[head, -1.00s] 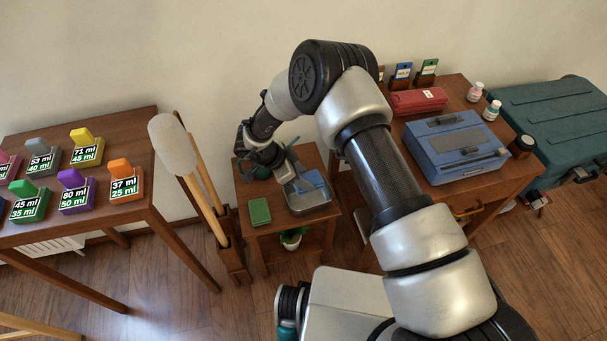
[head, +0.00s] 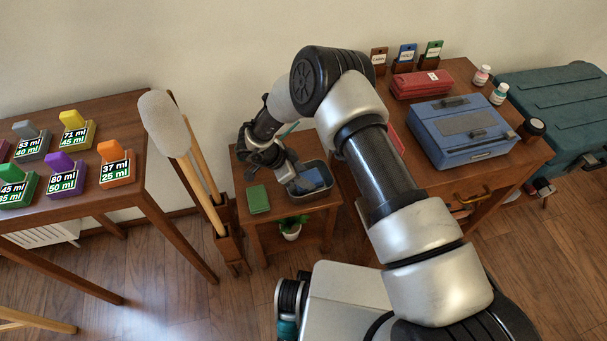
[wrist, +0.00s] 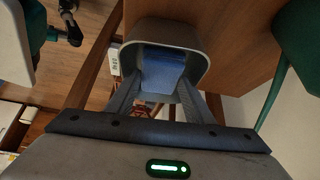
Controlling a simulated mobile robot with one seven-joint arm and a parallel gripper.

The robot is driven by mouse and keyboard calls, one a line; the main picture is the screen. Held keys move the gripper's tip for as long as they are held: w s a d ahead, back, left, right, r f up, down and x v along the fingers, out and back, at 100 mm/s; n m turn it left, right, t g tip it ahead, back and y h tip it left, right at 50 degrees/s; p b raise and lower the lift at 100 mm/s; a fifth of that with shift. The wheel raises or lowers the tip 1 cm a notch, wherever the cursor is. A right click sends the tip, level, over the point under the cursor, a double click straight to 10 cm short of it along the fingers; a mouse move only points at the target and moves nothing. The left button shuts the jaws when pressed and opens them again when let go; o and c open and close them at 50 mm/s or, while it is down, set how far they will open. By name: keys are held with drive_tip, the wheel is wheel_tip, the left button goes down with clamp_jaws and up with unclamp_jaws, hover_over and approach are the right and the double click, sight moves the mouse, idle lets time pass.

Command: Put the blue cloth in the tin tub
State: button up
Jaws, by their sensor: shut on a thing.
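The tin tub (head: 314,192), a grey rounded box, stands on the small wooden table. The blue cloth (head: 311,177) shows inside its rim. In the wrist view the cloth (wrist: 165,70) lies within the grey walls of the tub (wrist: 172,30), between my fingertips. My gripper (head: 294,184) reaches down at the left side of the tub and is shut on the blue cloth. The fingers (wrist: 160,92) partly hide the near rim, and the exact contact between cloth and tub floor cannot be told.
A green block-like item (head: 259,199) lies on the small table (head: 250,222), left of the tub. A potted plant (head: 292,228) is on the shelf below. Padded sticks (head: 165,124) stand close on the left. A desk with a blue case (head: 462,132) is on the right.

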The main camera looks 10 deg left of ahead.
drive_tip(key=shift+f, duration=0.1)
drive_tip(key=o, duration=1.2)
drive_tip(key=shift+o, duration=0.2)
